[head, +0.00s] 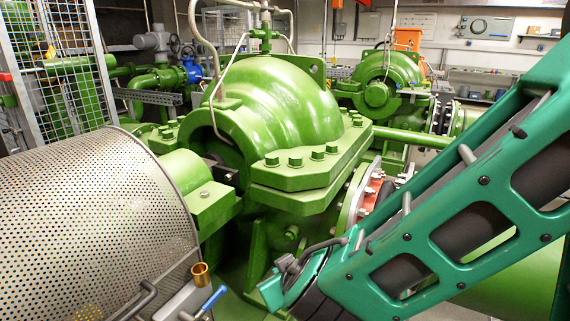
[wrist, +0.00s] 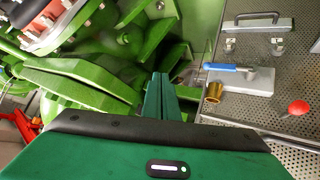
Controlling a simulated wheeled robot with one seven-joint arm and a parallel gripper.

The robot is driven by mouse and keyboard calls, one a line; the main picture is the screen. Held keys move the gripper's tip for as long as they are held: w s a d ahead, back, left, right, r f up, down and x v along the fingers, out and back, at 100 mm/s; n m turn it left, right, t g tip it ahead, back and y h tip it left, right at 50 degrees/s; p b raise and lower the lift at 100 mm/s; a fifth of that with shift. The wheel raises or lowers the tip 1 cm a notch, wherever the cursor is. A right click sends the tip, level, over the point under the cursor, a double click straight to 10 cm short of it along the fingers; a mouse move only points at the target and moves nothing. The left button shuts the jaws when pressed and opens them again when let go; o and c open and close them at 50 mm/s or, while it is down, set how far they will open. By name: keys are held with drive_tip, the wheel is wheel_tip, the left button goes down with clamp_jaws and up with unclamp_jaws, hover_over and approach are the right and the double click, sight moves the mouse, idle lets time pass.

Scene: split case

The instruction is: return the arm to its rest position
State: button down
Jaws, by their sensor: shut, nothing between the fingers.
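My gripper (wrist: 160,78) shows in the wrist view as two green fingers side by side, closed with nothing between them. It points toward the green pump casing, to the left of the perforated metal surface. In the head view my teal arm slants from the upper right down to the bottom middle. The gripper fingers cannot be made out there.
A large green pump (head: 285,100) with a bolted flange fills the middle. A perforated guard (head: 95,220) stands at the left. A brass cup (head: 200,274) and a blue-handled tool (head: 214,298) show nearby. A red knob (wrist: 298,107) sits on the perforated surface.

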drive_tip(key=d+r+m+g+h, duration=0.2)
drive_tip(key=d+m+g+h, duration=0.35)
drive_tip(key=d, duration=2.25)
drive_tip(key=s+d+r+m+g+y, duration=0.1)
drive_tip(key=s+d+r+m+g, duration=0.1)
drive_tip(key=s+d+m, duration=0.2)
drive_tip(key=s+d+r+m+g+y, duration=0.1)
drive_tip(key=s+d+m, duration=0.3)
drive_tip(key=s+d, duration=0.6)
drive_tip(key=s+g+y, duration=0.1)
drive_tip(key=s, duration=0.5)
drive_tip(key=shift+r, duration=0.35)
drive_tip(key=shift+a, duration=0.1)
